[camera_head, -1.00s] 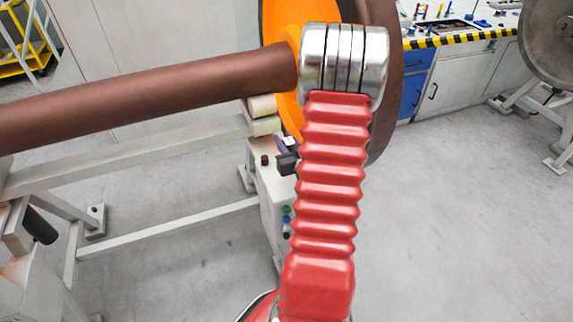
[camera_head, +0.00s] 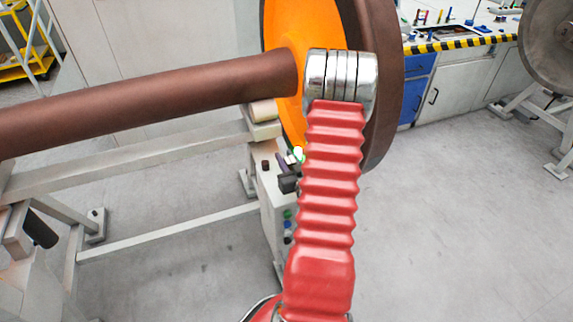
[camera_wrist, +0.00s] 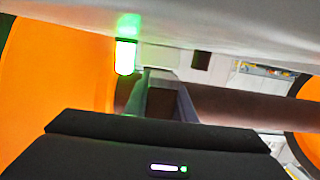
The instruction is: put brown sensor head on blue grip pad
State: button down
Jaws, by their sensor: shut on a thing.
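My gripper (camera_wrist: 160,76) is shut at the end of its grey fingers in the wrist view. What it holds is mostly hidden, and I cannot make out its colour or shape. In the head view my gripper's dark body (camera_head: 288,183) shows beside my red arm, over a pale cabinet. I cannot pick out the brown sensor head for sure. A small dark red-brown piece (camera_head: 266,165) stands on the cabinet's top. I cannot pick out the blue grip pad for sure; a small blue spot (camera_head: 288,226) shows on the cabinet's side.
A brown axle (camera_head: 150,95) with an orange-faced wheel (camera_head: 283,80) lies across a pale frame (camera_head: 150,152), close above my gripper. In the wrist view a pale surface (camera_wrist: 200,20) spans the top and a green light (camera_wrist: 125,57) glows left of the fingers.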

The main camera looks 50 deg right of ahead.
jog(key=shift+f, duration=1.55)
jog(key=c, duration=1.5)
grip_release()
jog(key=shift+f, duration=0.15)
jog(key=shift+s, duration=0.1)
